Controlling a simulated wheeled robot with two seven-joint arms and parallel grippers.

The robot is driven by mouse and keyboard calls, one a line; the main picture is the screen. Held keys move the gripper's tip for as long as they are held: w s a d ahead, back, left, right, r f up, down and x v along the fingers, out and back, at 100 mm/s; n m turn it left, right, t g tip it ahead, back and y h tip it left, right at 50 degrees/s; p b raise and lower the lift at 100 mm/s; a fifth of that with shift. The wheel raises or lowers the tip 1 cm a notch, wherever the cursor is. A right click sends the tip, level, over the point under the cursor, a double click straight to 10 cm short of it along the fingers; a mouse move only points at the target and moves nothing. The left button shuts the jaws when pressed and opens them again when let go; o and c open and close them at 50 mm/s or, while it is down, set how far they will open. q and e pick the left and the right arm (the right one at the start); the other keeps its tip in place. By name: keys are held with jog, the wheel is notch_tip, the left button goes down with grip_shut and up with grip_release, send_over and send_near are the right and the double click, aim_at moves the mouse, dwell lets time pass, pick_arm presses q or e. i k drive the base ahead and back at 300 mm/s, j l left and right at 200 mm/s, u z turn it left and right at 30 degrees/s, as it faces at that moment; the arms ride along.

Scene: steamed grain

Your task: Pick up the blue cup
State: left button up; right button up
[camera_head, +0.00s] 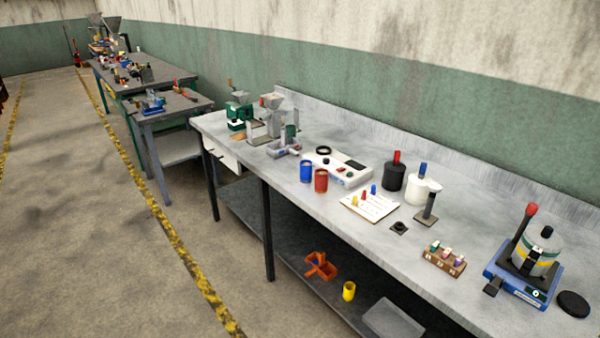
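The blue cup (306,171) stands upright on the grey workbench (400,252), near its front edge. A red cup (321,180) stands close beside it on the right. A white device with a dark panel (343,170) lies just behind the two cups. Neither of my grippers shows in the head view.
Behind and right stand a black bottle (394,177) and a white bottle (419,193). A white board with pegs (369,207) lies right of the cups. The floor (100,230) in front is clear.

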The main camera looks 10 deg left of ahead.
aim_at(306, 171)
jog(key=u, duration=0.4)
jog(key=i+j+z, duration=0.15)
jog(key=z, duration=0.9)
jog(key=i+j+z, duration=0.1)
jog(key=j+z, duration=0.25)
jog(key=j, duration=0.4)
jog(key=j+z, duration=0.35)
jog(key=j, duration=0.45)
jog(key=k+j+z, duration=0.15)
jog(key=j+z, duration=0.2)
jog(key=j, duration=0.4)
